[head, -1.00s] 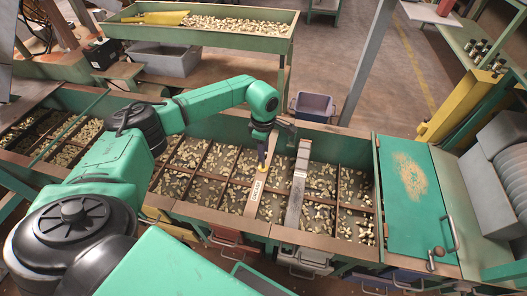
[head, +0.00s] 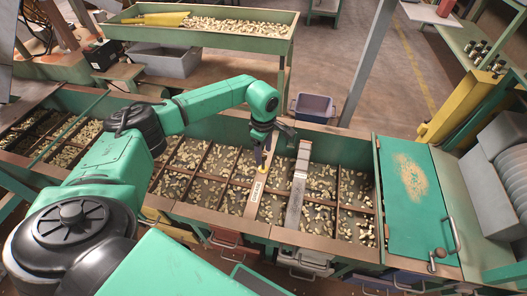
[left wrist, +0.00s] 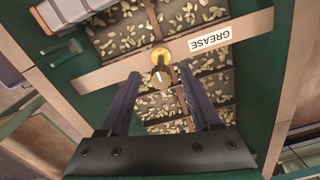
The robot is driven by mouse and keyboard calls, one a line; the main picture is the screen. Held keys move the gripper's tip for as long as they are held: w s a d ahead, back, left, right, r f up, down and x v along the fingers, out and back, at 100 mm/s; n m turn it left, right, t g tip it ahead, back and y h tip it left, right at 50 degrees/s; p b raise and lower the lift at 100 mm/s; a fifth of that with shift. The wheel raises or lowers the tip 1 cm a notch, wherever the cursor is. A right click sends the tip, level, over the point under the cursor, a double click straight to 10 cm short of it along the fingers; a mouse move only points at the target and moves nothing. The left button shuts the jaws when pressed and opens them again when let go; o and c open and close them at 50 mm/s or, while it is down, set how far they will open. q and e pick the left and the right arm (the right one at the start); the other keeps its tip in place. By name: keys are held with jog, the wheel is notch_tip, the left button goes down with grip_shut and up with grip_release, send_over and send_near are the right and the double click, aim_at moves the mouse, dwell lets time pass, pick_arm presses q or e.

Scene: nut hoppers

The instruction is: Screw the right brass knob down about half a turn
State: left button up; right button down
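A brass knob (left wrist: 160,58) with a pale pointer-like tip sits on a flat bar (left wrist: 110,72) that carries a white "GREASE" label (left wrist: 210,38). In the head view the bar (head: 251,203) lies across the hopper, and the knob is small and partly covered by my gripper. My left gripper (head: 263,167) is above the bar's far part. In the left wrist view its dark fingers (left wrist: 158,76) are apart, one on each side of the knob, with gaps showing. I cannot tell how high they are above the bar. My right gripper is not in view.
A grey metal bar (head: 297,190) crosses the hopper just right of the labelled bar. Compartments (head: 205,190) full of nuts lie around both. A green lid panel (head: 408,200) is at the right. A blue-grey bin (head: 313,107) stands behind the hopper.

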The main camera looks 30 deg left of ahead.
aim_at(264, 154)
pick_arm(q)
jog(key=shift+r, duration=0.4)
notch_tip(264, 154, up, 14)
jog(key=p, duration=0.2)
jog(key=shift+f, duration=0.15)
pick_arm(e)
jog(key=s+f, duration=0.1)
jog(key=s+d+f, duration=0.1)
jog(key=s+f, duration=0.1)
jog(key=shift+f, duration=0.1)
